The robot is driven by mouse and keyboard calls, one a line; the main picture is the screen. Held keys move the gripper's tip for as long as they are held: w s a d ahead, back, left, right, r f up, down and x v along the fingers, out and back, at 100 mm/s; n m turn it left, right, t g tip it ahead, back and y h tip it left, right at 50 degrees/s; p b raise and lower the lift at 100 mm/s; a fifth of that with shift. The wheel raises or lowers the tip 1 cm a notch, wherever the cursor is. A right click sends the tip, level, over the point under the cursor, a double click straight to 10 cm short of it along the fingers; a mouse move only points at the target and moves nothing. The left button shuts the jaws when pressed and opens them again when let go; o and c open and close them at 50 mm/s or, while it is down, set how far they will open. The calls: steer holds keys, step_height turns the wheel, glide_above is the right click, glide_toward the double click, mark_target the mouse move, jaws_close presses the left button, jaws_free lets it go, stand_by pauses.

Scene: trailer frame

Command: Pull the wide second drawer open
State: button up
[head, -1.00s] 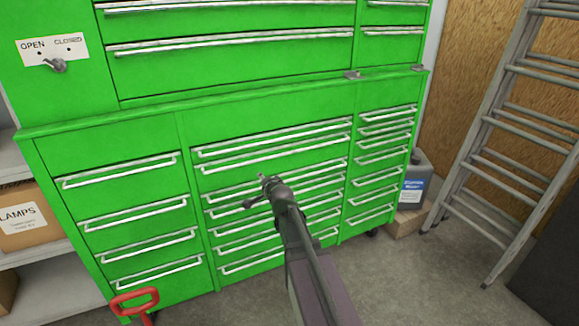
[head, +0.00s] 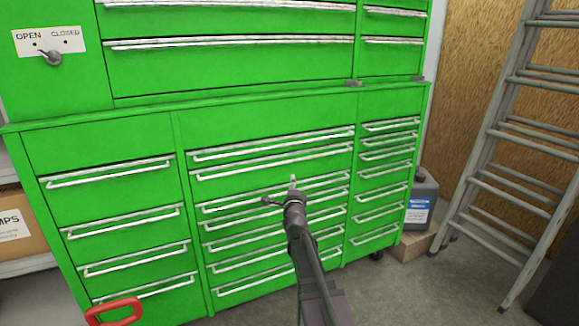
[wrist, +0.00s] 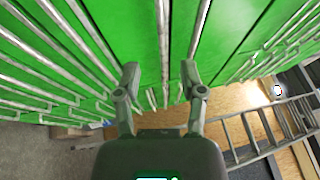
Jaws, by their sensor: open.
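The green lower cabinet has a middle column of wide drawers with pale bar handles. The wide second drawer's handle (head: 272,160) is the second bar from the top of that column, and the drawer looks shut. My gripper (head: 279,191) is open in front of the middle column; in the head view its fingertips appear below that handle, over the third bar. In the wrist view, my gripper (wrist: 159,72) has its fingers spread, with a pale handle bar (wrist: 163,35) running up the picture between them. I cannot tell whether they touch it or which drawer it belongs to.
Narrower drawers flank the middle column. A red handle (head: 114,312) stands at the lower left. A jug (head: 421,196) on a box (head: 408,242) and a ladder (head: 520,150) stand at the right. Bare floor (head: 385,300) shows in front.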

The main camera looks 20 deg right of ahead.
mark_target(290, 161)
steer(key=shift+w, duration=0.15)
steer(key=p+x, duration=0.2)
steer(key=x, duration=1.1)
steer(key=shift+w+d, duration=0.1)
steer(key=shift+w, duration=0.2)
jaws_close()
